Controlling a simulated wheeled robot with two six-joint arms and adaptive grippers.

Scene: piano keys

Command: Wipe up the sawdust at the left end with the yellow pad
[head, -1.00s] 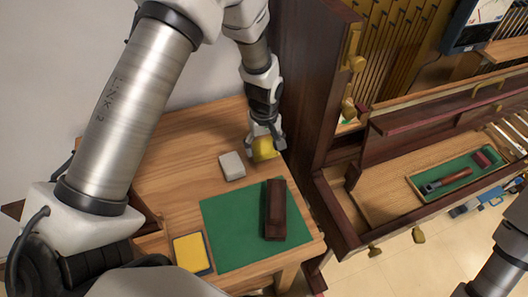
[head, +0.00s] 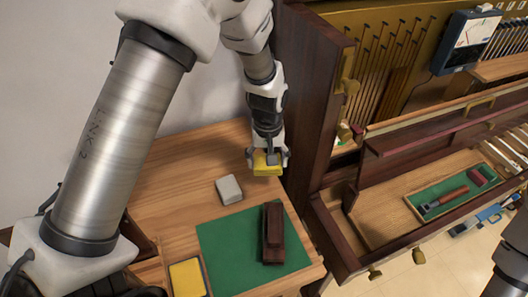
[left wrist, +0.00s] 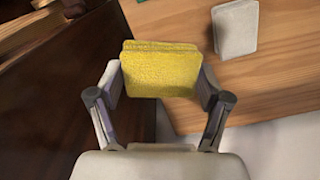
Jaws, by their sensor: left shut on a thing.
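My left gripper (head: 267,157) is shut on the yellow pad (head: 268,168), close to the dark cabinet side at the bench's right edge. In the left wrist view the pad (left wrist: 160,70) sits between both fingers, with the wooden bench at its right and dark wood at its left. I cannot tell how high it is above the bench. I cannot make out any sawdust; my arm and the dark cabinet side hide parts of the scene. My right gripper is out of view; only part of that arm shows at the lower right.
On the bench (head: 170,165) are a grey block (head: 228,190), a green mat (head: 225,250) with a dark wooden block (head: 272,235), and a second yellow piece (head: 187,278). The open piano drawer (head: 385,225) holds a green tray with tools (head: 445,198). The dark cabinet upright (head: 312,90) stands beside my left gripper.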

